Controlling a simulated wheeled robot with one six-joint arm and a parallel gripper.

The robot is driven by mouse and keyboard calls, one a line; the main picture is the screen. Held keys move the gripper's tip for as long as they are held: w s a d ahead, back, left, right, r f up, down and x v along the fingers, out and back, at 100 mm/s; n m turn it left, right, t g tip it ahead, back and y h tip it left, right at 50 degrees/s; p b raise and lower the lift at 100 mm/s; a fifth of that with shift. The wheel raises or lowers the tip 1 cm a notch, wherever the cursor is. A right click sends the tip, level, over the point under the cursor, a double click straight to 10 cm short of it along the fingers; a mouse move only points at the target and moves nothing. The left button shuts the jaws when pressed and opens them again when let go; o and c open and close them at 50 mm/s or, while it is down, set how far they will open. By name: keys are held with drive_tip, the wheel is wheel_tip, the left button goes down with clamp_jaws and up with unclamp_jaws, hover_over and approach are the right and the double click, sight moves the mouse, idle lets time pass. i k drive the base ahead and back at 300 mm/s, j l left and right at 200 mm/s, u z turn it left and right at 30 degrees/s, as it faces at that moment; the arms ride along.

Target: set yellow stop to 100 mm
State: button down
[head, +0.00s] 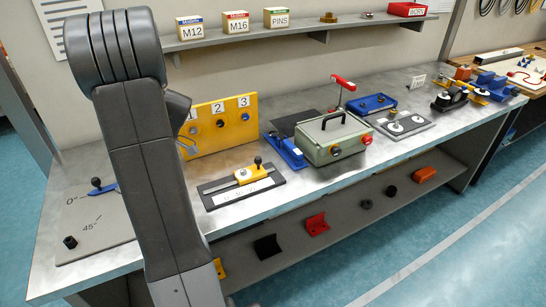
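The yellow stop (252,174) is a flat yellow slider with a dark round knob on top. It sits on a dark base plate (224,202) with a pale scale strip along its front, on the grey bench. The scale's numbers are too small to read, so I cannot tell the stop's setting. My arm stands upright in the left foreground, left of the stop.
A yellow panel numbered 1 to 3 (232,139) stands behind the stop. A blue clamp (289,153) and a green box with a handle (326,151) stand to its right. An angle plate (97,228) lies at left. Bare bench shows in front of the stop.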

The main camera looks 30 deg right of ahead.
sight(258, 172)
drive_tip(key=i+l+z, duration=0.1)
drive_tip(key=z, duration=0.3)
drive_tip(key=i+z, duration=0.25)
drive_tip(key=z, duration=1.05)
